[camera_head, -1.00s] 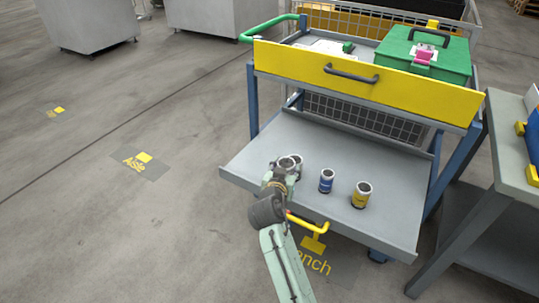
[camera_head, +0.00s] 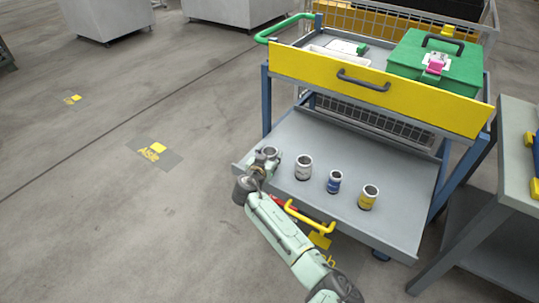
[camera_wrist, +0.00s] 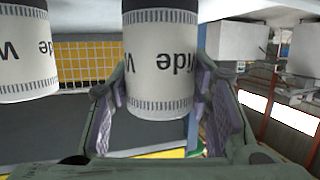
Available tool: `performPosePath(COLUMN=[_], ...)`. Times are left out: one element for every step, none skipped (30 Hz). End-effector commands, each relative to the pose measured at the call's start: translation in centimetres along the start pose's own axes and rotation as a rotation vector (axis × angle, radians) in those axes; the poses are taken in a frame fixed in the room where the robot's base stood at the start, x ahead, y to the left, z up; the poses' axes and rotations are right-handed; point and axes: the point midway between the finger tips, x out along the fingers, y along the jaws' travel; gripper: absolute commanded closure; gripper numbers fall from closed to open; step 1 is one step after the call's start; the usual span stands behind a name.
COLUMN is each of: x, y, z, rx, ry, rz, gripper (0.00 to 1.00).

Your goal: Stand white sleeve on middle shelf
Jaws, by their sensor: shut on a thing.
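My gripper (camera_head: 266,160) is at the left end of the cart's grey shelf (camera_head: 390,160), below the yellow drawer front. It is shut on a white sleeve (camera_wrist: 160,65) with dark lettering and grey bands; in the wrist view the sleeve sits between the two fingers (camera_wrist: 160,105) and its lettering is upside down. In the head view only the held sleeve's rim (camera_head: 270,151) shows clearly. I cannot tell whether its base touches the shelf. A second white sleeve (camera_head: 304,168) stands upright on the shelf just right of my gripper; it also shows in the wrist view (camera_wrist: 25,55).
A blue can (camera_head: 334,182) and a yellow can (camera_head: 368,198) stand farther right on the shelf. The yellow handle (camera_head: 310,219) juts from its front edge. A green toolbox (camera_head: 435,65) sits on top. The shelf behind the cans is clear.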

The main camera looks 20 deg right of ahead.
Motion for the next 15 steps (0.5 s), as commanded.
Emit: performPosePath(x=[0.1,0.2,0.2,0.3,0.3,0.3,0.3,0.2,0.2,0.2,0.3,0.3,0.3,0.3,0.4], y=[0.0,0.0,0.0,0.0,0.0,0.0,0.0,0.0,0.0,0.0,0.0,0.0,0.0,0.0,0.0], z=[0.0,0.3,0.5,0.6,0.6,0.7,0.7,0.7,0.7,0.7,0.7,0.8,0.9,1.0,1.1], rx=[-0.003,-0.002,-0.001,0.000,0.000,0.001,0.001,0.001,0.001,0.001,0.001,0.002,0.002,0.002,0.002], ry=[0.004,0.004,0.004,0.004,0.004,0.004,0.004,0.004,0.004,0.004,0.004,0.004,0.003,0.003,0.003], rz=[-0.001,-0.001,-0.002,-0.002,-0.002,-0.002,-0.002,-0.002,-0.002,-0.002,-0.002,-0.002,-0.002,-0.002,-0.002], gripper=[0.99,0.99,0.99,0.99,0.99,0.99,0.99,0.99,0.99,0.99,0.99,0.99,0.99,0.99,0.99])
